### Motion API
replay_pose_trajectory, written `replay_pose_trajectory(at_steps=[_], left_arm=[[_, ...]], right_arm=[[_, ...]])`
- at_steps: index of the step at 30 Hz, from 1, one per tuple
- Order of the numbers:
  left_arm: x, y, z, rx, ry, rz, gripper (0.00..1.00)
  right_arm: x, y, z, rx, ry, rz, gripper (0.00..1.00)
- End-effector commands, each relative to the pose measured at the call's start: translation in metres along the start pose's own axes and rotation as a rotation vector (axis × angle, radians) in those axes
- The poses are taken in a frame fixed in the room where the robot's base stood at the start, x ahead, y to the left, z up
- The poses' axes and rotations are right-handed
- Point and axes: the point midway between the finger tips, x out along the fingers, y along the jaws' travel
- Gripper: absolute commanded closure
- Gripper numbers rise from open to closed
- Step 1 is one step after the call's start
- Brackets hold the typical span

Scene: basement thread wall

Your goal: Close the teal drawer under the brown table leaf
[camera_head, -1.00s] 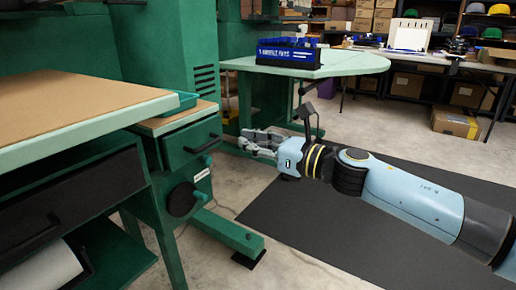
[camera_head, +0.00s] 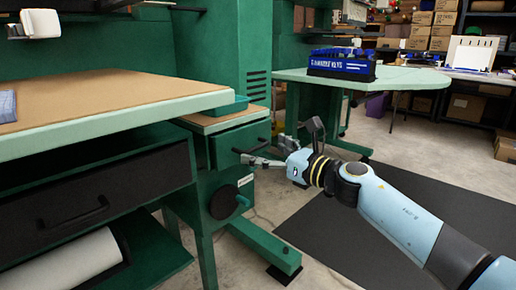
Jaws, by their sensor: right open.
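The teal drawer (camera_head: 228,146) is a dark green-teal front with a black bar handle (camera_head: 252,146), under the small brown table leaf (camera_head: 222,119). How far it stands out from its housing is hard to tell from this angle. My right gripper (camera_head: 268,153) comes in from the right with its fingers pointing left. It is open and empty, with one fingertip overlapping the view just below the handle. I cannot tell whether it touches the drawer front. My left gripper is out of view.
A large brown-topped workbench (camera_head: 90,100) with a black drawer (camera_head: 95,200) fills the left. A black crank wheel (camera_head: 223,202) and green foot (camera_head: 265,246) lie below. A pale green table (camera_head: 400,78) stands behind; a dark mat (camera_head: 370,225) covers open floor.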

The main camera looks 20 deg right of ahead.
Motion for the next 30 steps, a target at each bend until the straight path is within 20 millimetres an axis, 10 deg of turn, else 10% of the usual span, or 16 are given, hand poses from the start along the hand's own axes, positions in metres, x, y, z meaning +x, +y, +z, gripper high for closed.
replay_pose_trajectory(at_steps=[16,30], left_arm=[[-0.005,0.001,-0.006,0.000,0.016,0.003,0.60],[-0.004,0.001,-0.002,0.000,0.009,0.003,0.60]], right_arm=[[0.030,0.000,-0.001,0.000,0.001,0.000,0.00],[0.030,-0.001,-0.001,0.000,0.001,-0.002,0.60]])
